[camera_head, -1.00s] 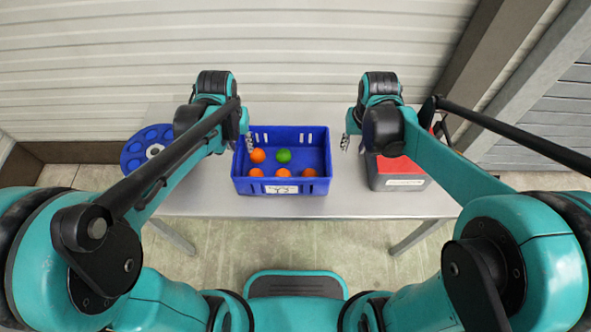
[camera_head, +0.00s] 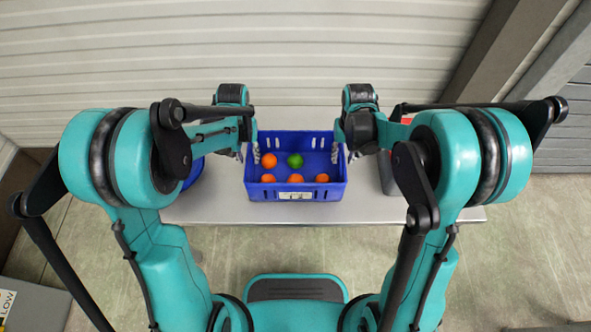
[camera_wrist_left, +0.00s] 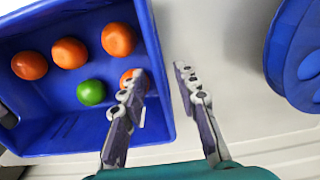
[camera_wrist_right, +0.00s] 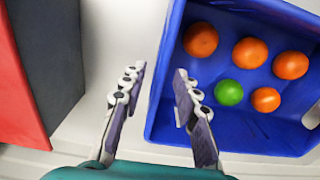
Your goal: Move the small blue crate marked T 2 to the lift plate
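The small blue crate (camera_head: 294,187) stands on the grey table with several orange balls and one green ball in it. Its pale front label (camera_head: 294,196) is too small to read. My left gripper (camera_head: 248,155) is at the crate's left wall; in the left wrist view (camera_wrist_left: 165,85) its open fingers straddle that wall, one inside, one outside. My right gripper (camera_head: 344,152) is at the right wall; in the right wrist view (camera_wrist_right: 157,85) its open fingers straddle it likewise. I cannot make out whether any finger touches. I cannot identify the lift plate.
A grey object with a "LOW" label (camera_head: 8,303) shows at lower left. A ribbed wall is behind.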

